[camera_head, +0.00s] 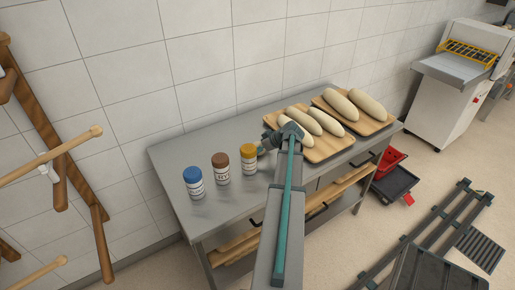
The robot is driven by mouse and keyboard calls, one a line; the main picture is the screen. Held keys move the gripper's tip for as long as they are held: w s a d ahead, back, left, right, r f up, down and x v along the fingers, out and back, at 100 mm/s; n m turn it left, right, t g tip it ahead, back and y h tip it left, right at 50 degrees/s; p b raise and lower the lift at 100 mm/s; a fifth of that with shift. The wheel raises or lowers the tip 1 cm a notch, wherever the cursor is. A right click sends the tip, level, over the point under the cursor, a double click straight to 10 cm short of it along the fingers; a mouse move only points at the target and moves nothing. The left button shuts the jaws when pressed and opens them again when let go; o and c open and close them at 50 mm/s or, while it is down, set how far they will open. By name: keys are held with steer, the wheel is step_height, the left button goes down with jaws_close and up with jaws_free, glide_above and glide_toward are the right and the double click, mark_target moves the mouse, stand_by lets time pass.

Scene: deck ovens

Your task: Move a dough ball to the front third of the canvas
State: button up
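No round dough ball and no canvas can be made out. Several long pale dough pieces lie on two wooden boards on the steel table: three on the nearer board (318,154), including a middle piece (304,119), and two on the farther board (371,127), including one piece (341,104). My arm reaches over the table from the bottom of the picture. My gripper (263,147) is small and partly hidden at the arm's end, left of the nearer board and close to the yellow-lidded jar. I cannot tell whether it touches the jar or whether its fingers are open.
Three jars stand on the table's left part: blue-lidded (193,182), brown-lidded (221,168) and yellow-lidded (248,158). A wooden rack (55,150) stands at left. A red and black cart (393,182) is right of the table, a white machine (450,90) farther right.

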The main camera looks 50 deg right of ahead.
steer(key=c, duration=1.2)
steer(key=shift+r, duration=0.2)
